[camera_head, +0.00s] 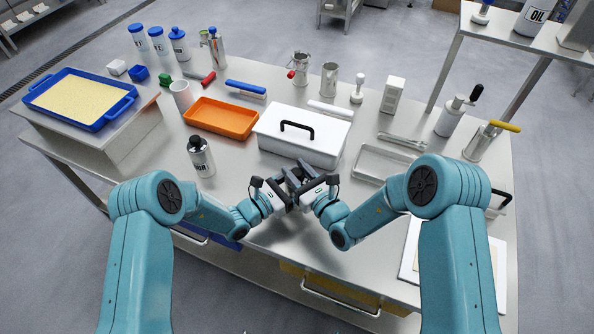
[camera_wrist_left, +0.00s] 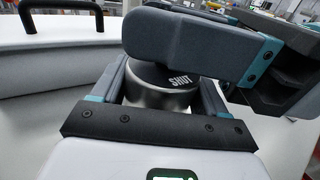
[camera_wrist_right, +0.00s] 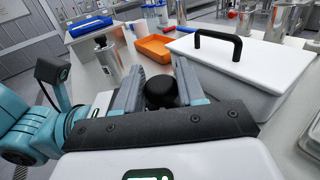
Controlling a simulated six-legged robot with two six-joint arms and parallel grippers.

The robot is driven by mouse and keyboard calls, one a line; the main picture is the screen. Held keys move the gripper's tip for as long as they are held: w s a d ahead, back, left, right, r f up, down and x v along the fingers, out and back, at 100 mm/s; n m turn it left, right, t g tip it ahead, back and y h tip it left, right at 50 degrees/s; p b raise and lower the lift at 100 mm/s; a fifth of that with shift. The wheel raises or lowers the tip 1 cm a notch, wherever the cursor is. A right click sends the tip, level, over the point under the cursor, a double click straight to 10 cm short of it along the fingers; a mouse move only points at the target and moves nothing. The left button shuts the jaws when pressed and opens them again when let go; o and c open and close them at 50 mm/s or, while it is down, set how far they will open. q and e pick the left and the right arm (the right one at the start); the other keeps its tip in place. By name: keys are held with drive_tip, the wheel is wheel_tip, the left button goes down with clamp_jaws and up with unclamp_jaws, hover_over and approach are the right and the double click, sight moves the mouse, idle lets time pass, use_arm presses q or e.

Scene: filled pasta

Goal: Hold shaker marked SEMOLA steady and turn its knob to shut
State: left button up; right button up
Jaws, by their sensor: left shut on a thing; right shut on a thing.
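The shaker (camera_wrist_left: 155,97) is a metal cylinder with a dark top, standing between my two grippers. White letters SHUT show on its dark top in the left wrist view. My left gripper (camera_head: 282,194) is shut on the shaker's body, one finger on each side. My right gripper (camera_head: 304,187) reaches across the top from the right and is shut on the round black knob (camera_wrist_right: 160,92). In the head view the grippers hide most of the shaker. I see no SEMOLA marking, and cannot tell where the knob points.
A white box (camera_head: 270,139) with a black handle stands just behind the grippers. A bottle (camera_head: 201,159) with a dark cap is to the left. An orange tray (camera_head: 189,112) lies beyond it. The front edge of the table is close.

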drive_tip(key=shift+a+r+m+t+h, duration=0.1)
drive_tip(key=shift+m+t+h, duration=0.4)
drive_tip(key=shift+h, duration=0.6)
drive_tip(key=o, duration=1)
drive_tip(key=shift+c, duration=0.2)
drive_tip(key=shift+s, duration=0.1)
drive_tip(key=v, duration=1.2)
